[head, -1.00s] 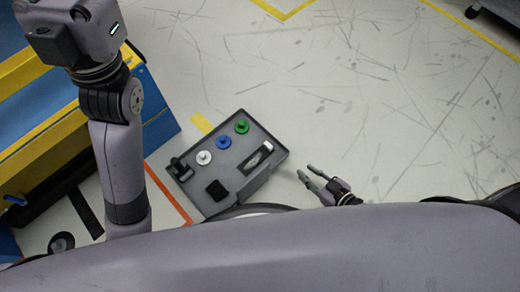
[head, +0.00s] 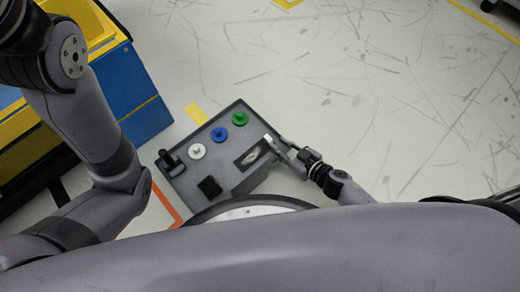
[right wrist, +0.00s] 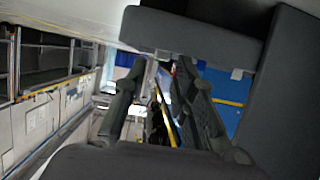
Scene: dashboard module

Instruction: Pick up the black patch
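The grey dashboard module (head: 225,165) lies tilted below centre in the head view. A small black square piece (head: 209,187), which looks like the black patch, sits on its lower part. My right gripper (head: 279,148) is at the module's right corner, beside a dark rectangular recess (head: 252,155) and apart from the black square. In the right wrist view the two fingers of my right gripper (right wrist: 165,75) stand apart with a gap between them, near a dark grey panel (right wrist: 200,35). My left arm is at the left, but its gripper is out of frame.
White (head: 197,151), blue (head: 219,134) and green (head: 240,118) knobs and a black lever (head: 170,160) stand on the module. A blue and yellow structure (head: 130,90) is at the left. The floor to the right is clear.

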